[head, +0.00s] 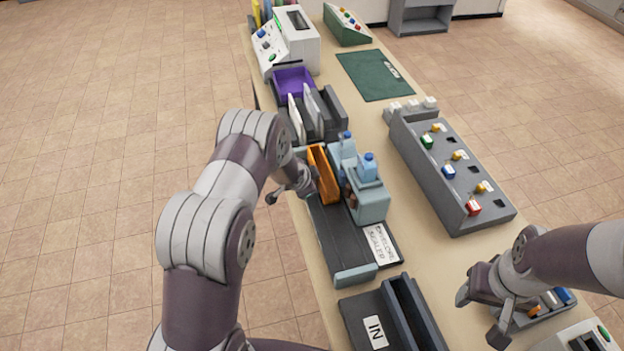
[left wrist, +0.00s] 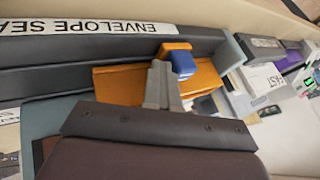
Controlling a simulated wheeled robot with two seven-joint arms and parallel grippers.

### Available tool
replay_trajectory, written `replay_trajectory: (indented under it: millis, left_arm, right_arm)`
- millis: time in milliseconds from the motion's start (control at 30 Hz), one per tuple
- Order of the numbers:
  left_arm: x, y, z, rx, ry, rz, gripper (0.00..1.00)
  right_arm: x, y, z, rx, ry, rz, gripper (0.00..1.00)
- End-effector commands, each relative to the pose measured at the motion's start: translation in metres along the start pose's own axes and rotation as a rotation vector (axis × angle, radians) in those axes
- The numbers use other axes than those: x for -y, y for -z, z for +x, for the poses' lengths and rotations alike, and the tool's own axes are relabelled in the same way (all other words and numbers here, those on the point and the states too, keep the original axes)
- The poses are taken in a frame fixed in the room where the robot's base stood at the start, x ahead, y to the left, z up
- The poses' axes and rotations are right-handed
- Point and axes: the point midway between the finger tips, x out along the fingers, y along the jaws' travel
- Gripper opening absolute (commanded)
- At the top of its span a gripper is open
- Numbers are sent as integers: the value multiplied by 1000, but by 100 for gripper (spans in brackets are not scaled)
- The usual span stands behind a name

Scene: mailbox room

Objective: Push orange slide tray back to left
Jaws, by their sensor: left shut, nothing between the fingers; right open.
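The orange slide tray (head: 322,176) sits on the dark track of the envelope sealer (head: 335,235), near its far end, beside the blue-grey sealer body (head: 371,203). My left gripper (head: 303,186) is at the tray's left side, low and close to it. In the left wrist view its closed fingers (left wrist: 162,85) overlap the orange tray (left wrist: 122,84), with nothing held between them. Whether they touch it I cannot tell. A blue piece (left wrist: 182,63) shows behind the fingers. My right gripper (head: 482,314) is open and empty at the lower right, beside a small pen tray.
Blue-capped bottles (head: 368,168) stand at the sealer body. A dark IN tray (head: 372,325) lies nearer, and a grey sorter with coloured blocks (head: 455,180) stands right. A slotted rack (head: 318,115) and purple bin (head: 293,82) are beyond. The sealer's near track is clear.

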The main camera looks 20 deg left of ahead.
Motion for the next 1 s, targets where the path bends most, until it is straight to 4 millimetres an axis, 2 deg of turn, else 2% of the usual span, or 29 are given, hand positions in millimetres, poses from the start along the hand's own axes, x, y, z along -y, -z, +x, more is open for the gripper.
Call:
replay_trajectory:
  millis: [333,467,567,833,1000]
  left_arm:
    - [6,1,-2,-3,11,-5,0]
    - [8,2,-9,-4,14,-5,0]
    - [7,2,-25,-4,14,-5,0]
    - [2,2,-88,-1,9,-1,0]
    - [0,3,-116,0,5,0,0]
  right_arm:
    - [0,0,0,0,0,0,55]
    - [0,0,2,0,0,0,55]
    - [0,-1,5,0,0,0,55]
    - [0,-1,10,0,0,0,55]
    - [0,-1,8,0,0,0,55]
